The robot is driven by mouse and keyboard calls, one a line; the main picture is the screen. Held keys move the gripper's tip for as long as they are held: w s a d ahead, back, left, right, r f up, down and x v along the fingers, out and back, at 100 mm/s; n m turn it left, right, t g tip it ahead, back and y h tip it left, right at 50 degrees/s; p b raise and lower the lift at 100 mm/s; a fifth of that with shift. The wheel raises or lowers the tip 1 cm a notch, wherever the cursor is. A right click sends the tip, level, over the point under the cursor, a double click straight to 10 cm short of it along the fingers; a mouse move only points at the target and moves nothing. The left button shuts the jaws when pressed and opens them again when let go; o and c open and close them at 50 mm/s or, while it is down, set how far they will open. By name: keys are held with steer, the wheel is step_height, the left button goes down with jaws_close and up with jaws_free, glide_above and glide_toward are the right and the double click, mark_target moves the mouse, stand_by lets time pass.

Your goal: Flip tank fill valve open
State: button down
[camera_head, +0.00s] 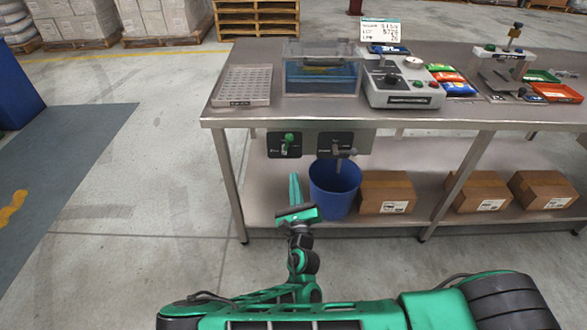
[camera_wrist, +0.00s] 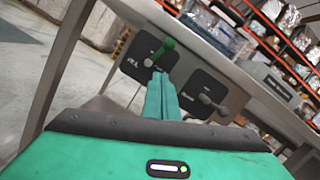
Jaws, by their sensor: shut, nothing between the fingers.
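The fill valve with a green lever (camera_head: 288,141) is on a black plate under the table's front edge, at left. In the wrist view the green lever (camera_wrist: 162,50) slants up and to the right, just beyond my fingertips. A second valve with a grey lever (camera_head: 343,153) is on the plate to its right; it also shows in the wrist view (camera_wrist: 213,104). A clear tank (camera_head: 322,75) with bluish water stands on the table above. My gripper (camera_head: 294,176) is shut and empty, below the green valve; its fingers (camera_wrist: 160,78) point up at it. I cannot tell if they touch.
A blue bin (camera_head: 334,190) stands on the lower shelf (camera_head: 265,212) right of my gripper, under the grey valve. Cardboard boxes (camera_head: 387,192) sit farther right. A table leg (camera_head: 230,185) is to the left. A perforated tray (camera_head: 243,86) and a control box (camera_head: 402,84) are on top.

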steer(key=s, duration=0.2)
steer(key=shift+s+f, duration=0.35)
steer(key=shift+f, duration=0.05)
steer(key=shift+s+f, duration=0.1)
